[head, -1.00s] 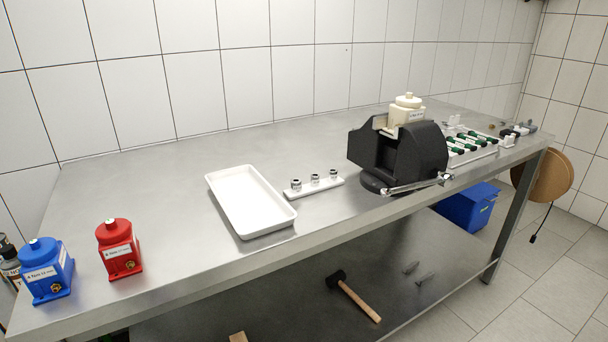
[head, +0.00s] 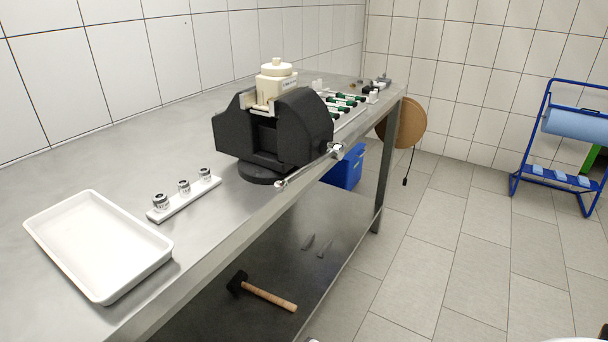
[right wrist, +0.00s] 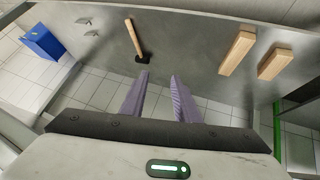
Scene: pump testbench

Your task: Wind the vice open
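The black vice (head: 272,130) stands on its round base at the front edge of the steel bench in the head view. A cream pump body (head: 276,82) sits at the top of its jaws. The silver vice handle (head: 308,166) sticks out in front, past the bench edge. My right gripper (right wrist: 158,78) shows in the right wrist view, its two purple-grey fingers apart with nothing between them. It points at the lower shelf and floor, away from the vice. My left gripper is in no current view.
A white tray (head: 98,244) and a white strip with three small metal fittings (head: 184,187) lie left of the vice. Green-handled tools (head: 346,100) lie behind it. A mallet (head: 268,294) lies on the lower shelf. A blue bin (head: 345,167) stands below.

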